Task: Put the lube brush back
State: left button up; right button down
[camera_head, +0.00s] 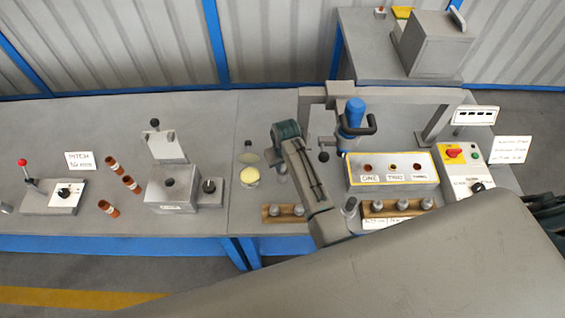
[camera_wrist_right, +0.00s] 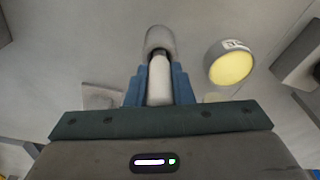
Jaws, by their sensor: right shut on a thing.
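My right gripper (camera_wrist_right: 158,72) is shut on the lube brush (camera_wrist_right: 160,82), a pale handle with a thicker grey end, between its blue fingers in the right wrist view. In the head view the same gripper (camera_head: 277,152) is over the bench, and its wrist hides most of the fingers and brush. The lube pot (camera_wrist_right: 231,66), round and grey with yellow contents and a label, is to the right of the brush and apart from it in the wrist view. In the head view the pot (camera_head: 249,177) stands just left of the gripper. My left gripper is not in view.
A small round item (camera_head: 247,156) lies behind the pot. A wooden rack with knobs (camera_head: 283,213) stands in front. The grey block fixture (camera_head: 172,190) is left, and a blue-handled press (camera_head: 354,117) and labelled box (camera_head: 392,171) are right.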

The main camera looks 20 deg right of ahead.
jog(key=shift+f, duration=0.15)
jog(key=c, duration=1.3)
grip_release()
jog(key=r+b, duration=0.1)
jog(key=r, duration=0.2)
jog(key=r+b, duration=0.1)
jog(key=r, duration=0.3)
jog(key=s+r+b, duration=0.1)
jog(key=r, duration=0.3)
jog(key=shift+s+r+b, duration=0.1)
jog(key=shift+r+b, duration=0.05)
jog(key=shift+b, duration=0.25)
jog(key=shift+s+r, duration=0.1)
jog(key=shift+r, duration=0.4)
jog(key=shift+f, duration=0.1)
